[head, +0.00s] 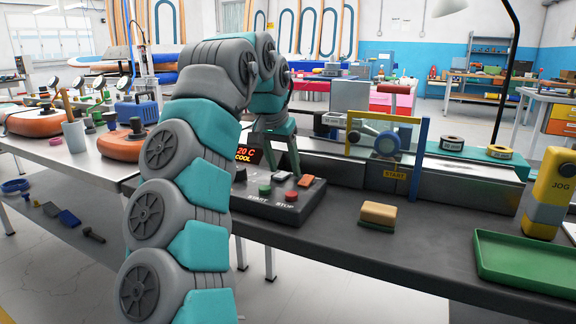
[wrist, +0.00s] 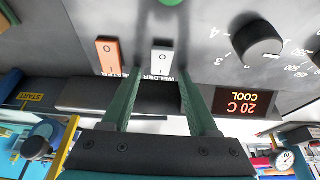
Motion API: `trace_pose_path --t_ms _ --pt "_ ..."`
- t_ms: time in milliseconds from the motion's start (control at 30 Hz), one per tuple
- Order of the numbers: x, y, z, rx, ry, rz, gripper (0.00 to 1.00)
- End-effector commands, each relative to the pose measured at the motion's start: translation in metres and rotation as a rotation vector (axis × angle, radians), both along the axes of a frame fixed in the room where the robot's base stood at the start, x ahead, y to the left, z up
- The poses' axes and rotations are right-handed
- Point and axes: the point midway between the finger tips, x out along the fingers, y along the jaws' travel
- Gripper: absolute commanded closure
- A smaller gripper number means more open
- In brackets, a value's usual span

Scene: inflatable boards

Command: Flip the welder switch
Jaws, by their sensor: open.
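The welder switch (wrist: 161,58) is a pale rocker above the label WELDER, which appears upside down in the wrist view. It also shows as a small light block on the control box (head: 282,177) in the head view. My gripper (wrist: 160,78) is open, with its two green fingers pointing at the panel. In the wrist view the switch lies between and just beyond the fingertips. I cannot tell whether they touch the panel. In the head view my gripper (head: 277,158) is over the back of the box, partly hidden by my arm. An orange heater switch (wrist: 109,55) sits beside the welder switch.
A black dial (wrist: 258,40) and a lit display (wrist: 247,103) reading 20 C COOL are close by. Green (head: 265,191) and red (head: 291,198) buttons sit at the box's front. A yellow block (head: 378,213) and green tray (head: 530,262) stand right on the dark bench.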

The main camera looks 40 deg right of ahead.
Motion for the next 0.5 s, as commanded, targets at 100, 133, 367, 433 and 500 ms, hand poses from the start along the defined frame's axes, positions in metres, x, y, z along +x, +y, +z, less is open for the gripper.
trace_pose_path --t_ms 100,133,367,433,500 --pt "0.0 0.0 0.0001 0.0 0.0 0.0 0.4" --pt "-0.0001 -0.0001 0.0002 0.0 0.0 0.0 0.4" --pt "-0.0001 -0.0002 0.0002 0.0 0.0 0.0 0.59" --pt "-0.0001 -0.0003 0.0002 0.0 0.0 0.0 0.67" --pt "-0.0001 -0.0002 0.0003 0.0 0.0 0.0 0.75"
